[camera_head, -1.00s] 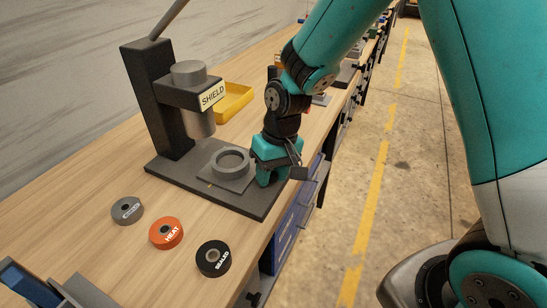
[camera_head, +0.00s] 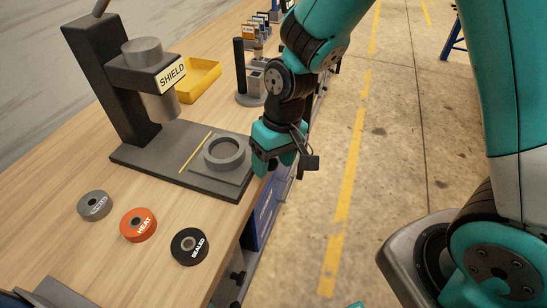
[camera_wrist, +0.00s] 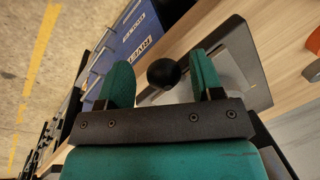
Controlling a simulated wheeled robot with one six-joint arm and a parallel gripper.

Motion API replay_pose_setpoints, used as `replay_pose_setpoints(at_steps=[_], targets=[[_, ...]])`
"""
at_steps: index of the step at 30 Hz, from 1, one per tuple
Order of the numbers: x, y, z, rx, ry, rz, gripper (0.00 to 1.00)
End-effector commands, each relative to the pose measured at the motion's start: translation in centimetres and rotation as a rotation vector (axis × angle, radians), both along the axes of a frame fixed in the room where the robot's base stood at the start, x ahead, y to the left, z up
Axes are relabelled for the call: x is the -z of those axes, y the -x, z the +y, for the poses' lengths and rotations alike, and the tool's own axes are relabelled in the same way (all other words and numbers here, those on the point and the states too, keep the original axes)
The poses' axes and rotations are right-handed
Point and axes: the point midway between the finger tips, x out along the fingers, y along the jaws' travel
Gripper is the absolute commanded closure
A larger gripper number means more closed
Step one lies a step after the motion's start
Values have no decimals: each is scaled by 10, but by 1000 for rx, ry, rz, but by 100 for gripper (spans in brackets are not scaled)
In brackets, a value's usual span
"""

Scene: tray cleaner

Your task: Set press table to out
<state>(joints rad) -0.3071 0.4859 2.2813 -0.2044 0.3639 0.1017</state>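The press (camera_head: 105,70) is dark, with a grey ram and a "SHIELD" label, and stands on a dark base plate. Its press table (camera_head: 232,178), a grey plate carrying a ring-shaped holder (camera_head: 224,153), sits at the right end of the base, away from the ram. A yellow line shows on the base left of it. My gripper (camera_head: 276,162) is at the table's right edge, over the bench edge. In the wrist view a black ball knob (camera_wrist: 163,72) lies between my open teal fingers, with gaps on both sides. The head view hides the knob.
Grey (camera_head: 95,205), orange "HEAT" (camera_head: 138,225) and black "SEALED" (camera_head: 189,246) discs lie on the wooden bench in front of the press. A yellow tray (camera_head: 200,82) and a post stand (camera_head: 245,80) are behind. The floor right of the bench is clear.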

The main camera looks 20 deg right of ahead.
Motion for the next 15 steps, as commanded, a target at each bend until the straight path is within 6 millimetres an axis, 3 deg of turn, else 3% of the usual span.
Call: replay_pose_setpoints(at_steps=[5, 8, 15], targets=[[-8, -1, -1, 1, -2, -3, 40], [-23, -3, -4, 1, -4, -5, 40], [-82, -6, -15, 3, -4, -9, 40]])
